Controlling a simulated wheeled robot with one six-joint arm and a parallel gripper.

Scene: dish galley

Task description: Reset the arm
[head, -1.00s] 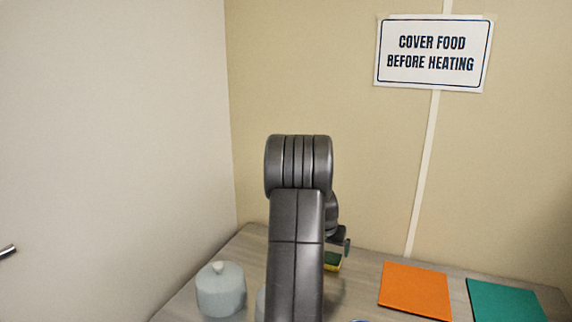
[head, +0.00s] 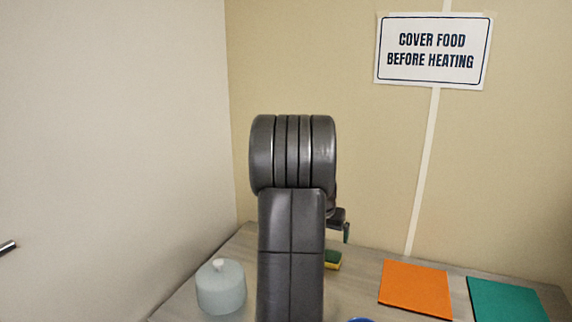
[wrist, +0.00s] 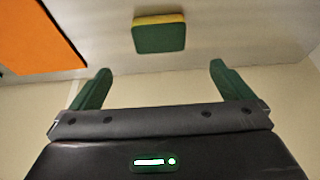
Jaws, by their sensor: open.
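My gripper (wrist: 155,85) shows in the wrist view with its two green fingers spread wide and nothing between them. In the head view my arm hides most of it; only a small part shows at the right of the arm. A sponge (wrist: 158,36), green with a yellow layer, lies on the counter (wrist: 225,30) beyond the fingertips, apart from them. In the head view the sponge (head: 333,259) lies just right of my arm, partly hidden by it.
A pale lidded pot (head: 221,288) stands left of my arm. An orange mat (head: 415,288) and a teal mat (head: 506,301) lie at the right. A blue rim (head: 361,320) shows at the bottom edge. Walls close off the left and back; a sign (head: 433,50) hangs behind.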

